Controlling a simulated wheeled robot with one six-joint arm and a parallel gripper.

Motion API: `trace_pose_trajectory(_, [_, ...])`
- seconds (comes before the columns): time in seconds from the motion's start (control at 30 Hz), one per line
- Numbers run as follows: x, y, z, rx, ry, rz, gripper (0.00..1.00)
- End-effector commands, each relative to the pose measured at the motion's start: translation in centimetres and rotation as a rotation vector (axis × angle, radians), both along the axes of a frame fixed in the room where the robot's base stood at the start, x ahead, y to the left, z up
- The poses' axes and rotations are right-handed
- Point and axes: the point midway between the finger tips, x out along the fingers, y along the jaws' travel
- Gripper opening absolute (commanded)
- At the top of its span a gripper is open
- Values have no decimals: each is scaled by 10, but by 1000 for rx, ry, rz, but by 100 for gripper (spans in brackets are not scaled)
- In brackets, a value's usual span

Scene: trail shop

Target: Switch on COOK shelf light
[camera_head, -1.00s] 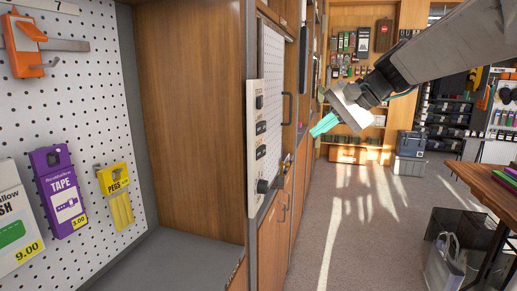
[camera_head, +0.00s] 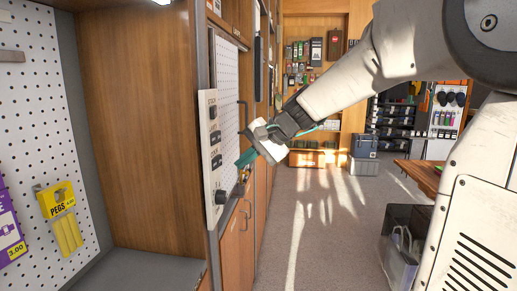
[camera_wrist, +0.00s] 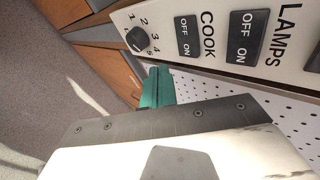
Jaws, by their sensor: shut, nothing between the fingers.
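A white switch panel (camera_head: 210,150) is on the edge of the wooden shelving in the head view. In the wrist view its COOK rocker switch (camera_wrist: 187,36), marked OFF and ON, sits between a round numbered knob (camera_wrist: 138,38) and the LAMPS rocker switch (camera_wrist: 248,37). I cannot tell which way the COOK rocker is set. My gripper (camera_head: 241,162) has teal fingers, shut and empty, just right of the panel's lower half. In the wrist view the gripper fingers (camera_wrist: 157,87) are below the knob and COOK switch, apparently apart from them.
A white pegboard (camera_wrist: 285,105) lies beyond the panel. Wooden cabinet doors (camera_head: 236,235) with handles stand below. At the left, a yellow PEGS pack (camera_head: 62,215) hangs inside the shelf bay. Open carpet (camera_head: 310,240) lies to the right, with a dark bin (camera_head: 405,245) on it.

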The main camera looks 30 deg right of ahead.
Motion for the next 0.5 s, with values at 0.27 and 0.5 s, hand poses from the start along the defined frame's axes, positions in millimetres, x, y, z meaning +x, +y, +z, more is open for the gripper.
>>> trace_pose_trajectory(0.27, [24,21,2,-2,-3,3,0])
trace_pose_trajectory(0.5, [26,23,3,-1,-3,1,0])
